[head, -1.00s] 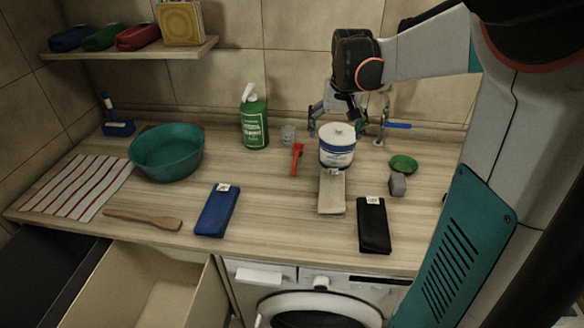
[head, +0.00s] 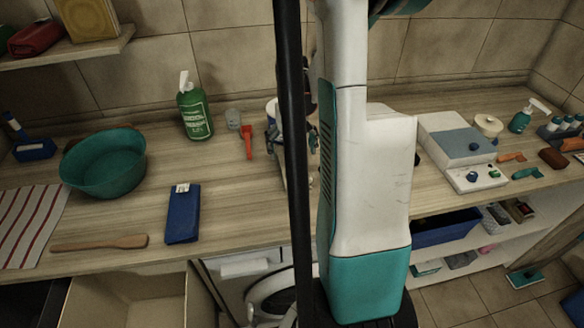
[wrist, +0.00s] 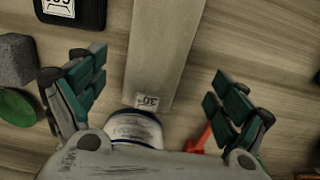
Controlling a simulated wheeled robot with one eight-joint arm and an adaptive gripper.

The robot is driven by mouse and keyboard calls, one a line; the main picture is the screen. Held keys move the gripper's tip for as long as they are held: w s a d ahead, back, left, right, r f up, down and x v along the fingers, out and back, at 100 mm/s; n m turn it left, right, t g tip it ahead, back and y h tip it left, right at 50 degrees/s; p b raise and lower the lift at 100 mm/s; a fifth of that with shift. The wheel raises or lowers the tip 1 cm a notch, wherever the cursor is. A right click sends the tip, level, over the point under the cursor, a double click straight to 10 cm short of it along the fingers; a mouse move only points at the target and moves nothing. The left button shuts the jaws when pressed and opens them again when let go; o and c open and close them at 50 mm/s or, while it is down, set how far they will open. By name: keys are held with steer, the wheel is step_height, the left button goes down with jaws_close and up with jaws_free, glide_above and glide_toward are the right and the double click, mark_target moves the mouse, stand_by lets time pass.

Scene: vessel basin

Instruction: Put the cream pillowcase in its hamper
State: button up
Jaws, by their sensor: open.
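The cream pillowcase (wrist: 165,45) is a folded, flat strip with a white "30°" tag, lying on the wooden counter. In the wrist view my gripper (wrist: 157,88) is open, with one finger on each side of the pillowcase's tagged end and nothing between them but the cloth below. I cannot tell how high the fingers are above it. In the head view my arm hides most of the pillowcase and gripper. A cream open-topped bin (head: 128,284), which looks like the matching hamper, stands below the counter's front edge at lower left.
A white tub (wrist: 137,128) stands by the tagged end. A red tool (head: 247,141), green bottle (head: 195,115), teal basin (head: 104,165) and folded blue cloth (head: 182,214) are on the counter. A folded black cloth (wrist: 75,10) and grey block (wrist: 17,60) lie left in the wrist view.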

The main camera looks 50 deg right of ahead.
mark_target(293, 160)
steer(key=shift+d+f+b, duration=0.15)
steer(key=shift+f+b, duration=0.4)
steer(key=shift+f, duration=1)
steer(key=shift+d+f+b, duration=0.15)
steer(key=shift+f+b, duration=0.35)
steer(key=shift+f, duration=1.05)
steer(key=c, duration=1.4)
steer(key=shift+r, duration=0.1)
steer(key=shift+c, duration=0.2)
step_height(293, 160, up, 20)
steer(key=p, duration=0.5)
